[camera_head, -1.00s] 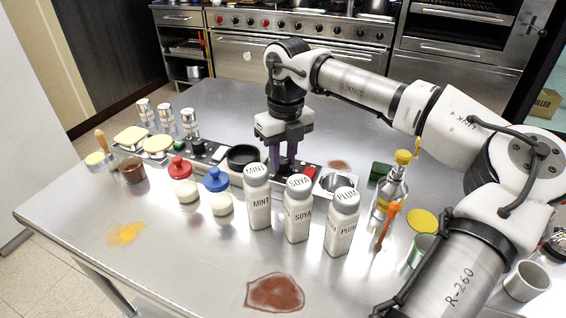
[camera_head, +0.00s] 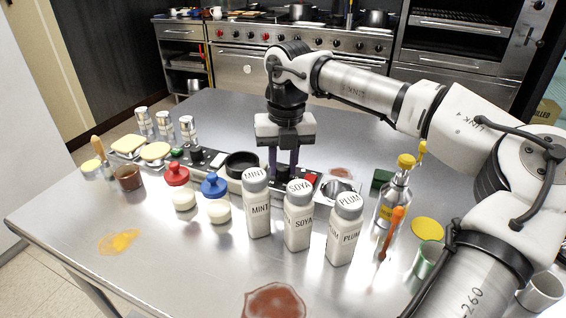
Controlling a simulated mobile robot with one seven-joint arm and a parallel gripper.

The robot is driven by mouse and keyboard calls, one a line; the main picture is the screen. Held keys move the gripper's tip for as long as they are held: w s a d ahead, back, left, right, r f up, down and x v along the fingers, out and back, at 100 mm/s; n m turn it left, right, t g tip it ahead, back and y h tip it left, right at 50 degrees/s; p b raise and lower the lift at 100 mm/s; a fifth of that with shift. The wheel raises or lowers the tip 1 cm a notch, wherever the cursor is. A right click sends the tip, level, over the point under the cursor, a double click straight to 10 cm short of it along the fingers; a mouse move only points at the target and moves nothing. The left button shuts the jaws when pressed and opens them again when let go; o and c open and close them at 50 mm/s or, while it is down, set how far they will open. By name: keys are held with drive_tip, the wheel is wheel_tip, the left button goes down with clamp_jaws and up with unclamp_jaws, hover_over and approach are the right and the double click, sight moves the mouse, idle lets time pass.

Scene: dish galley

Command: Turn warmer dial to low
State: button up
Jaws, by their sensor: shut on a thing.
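A low dark control panel (camera_head: 222,178) runs across the middle of the table. It has a round black pan or well (camera_head: 242,164), a black dial (camera_head: 282,172) and a red button or switch (camera_head: 310,179) towards its right end. My gripper (camera_head: 283,166) points straight down over this right part, its purple fingers on either side of the dial, shut on it. The fingers hide much of the dial, so its mark and setting cannot be read. A second black knob (camera_head: 197,154) stands free on the panel's left part, near a green button (camera_head: 177,152).
White shakers for mint (camera_head: 257,210), soya (camera_head: 298,222) and plum (camera_head: 344,235) stand close in front of the panel. Red-topped (camera_head: 176,175) and blue-topped (camera_head: 214,186) items sit left of them. A bottle (camera_head: 392,198) stands right. The table behind my gripper is clear.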

sight(286, 167)
drive_tip(key=o, duration=1)
wheel_tip(286, 167, up, 14)
drive_tip(key=shift+d, duration=0.3)
drive_tip(key=shift+f, duration=0.15)
